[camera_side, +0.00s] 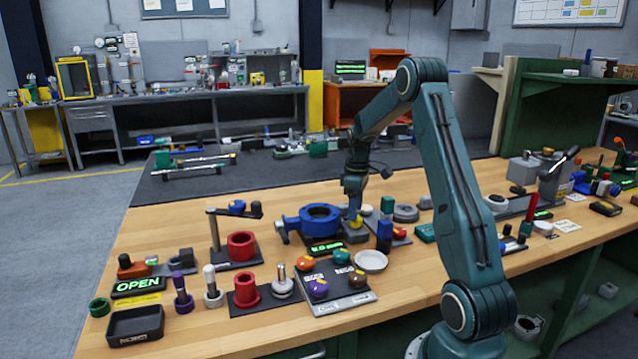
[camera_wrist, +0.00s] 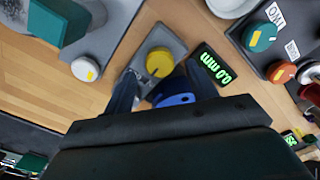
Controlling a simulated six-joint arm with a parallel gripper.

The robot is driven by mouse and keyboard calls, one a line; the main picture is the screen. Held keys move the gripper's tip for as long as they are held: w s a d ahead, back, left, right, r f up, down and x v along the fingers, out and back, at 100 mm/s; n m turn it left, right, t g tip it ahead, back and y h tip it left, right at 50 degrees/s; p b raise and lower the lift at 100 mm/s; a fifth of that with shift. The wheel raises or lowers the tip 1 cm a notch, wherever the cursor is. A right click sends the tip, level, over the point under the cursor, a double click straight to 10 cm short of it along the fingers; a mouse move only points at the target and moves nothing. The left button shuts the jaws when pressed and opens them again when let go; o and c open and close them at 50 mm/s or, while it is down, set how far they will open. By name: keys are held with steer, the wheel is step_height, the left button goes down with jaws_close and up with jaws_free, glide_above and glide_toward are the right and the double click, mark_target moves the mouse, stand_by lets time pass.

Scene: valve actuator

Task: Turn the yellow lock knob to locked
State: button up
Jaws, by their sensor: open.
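The yellow lock knob (camera_wrist: 160,62) is a round knob on a grey base plate (camera_wrist: 172,38), seen from above in the wrist view. A small part of the yellow knob (camera_side: 356,222) shows in the side view, beneath my gripper (camera_side: 354,212). In the wrist view, my gripper (camera_wrist: 162,72) is open, with one dark finger on each side of the knob's near edge. I cannot tell whether either finger touches it. The knob's exact setting is unclear.
A blue ring-shaped valve part (camera_side: 318,216) stands left of my gripper. A green-lit display (camera_wrist: 214,64) reading 0.0 mm lies right of the knob. A panel of coloured knobs (camera_side: 340,303) and a white dish (camera_side: 371,261) are nearer the table front.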

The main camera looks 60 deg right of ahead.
steer(key=shift+f, duration=1.2)
steer(key=c, duration=1)
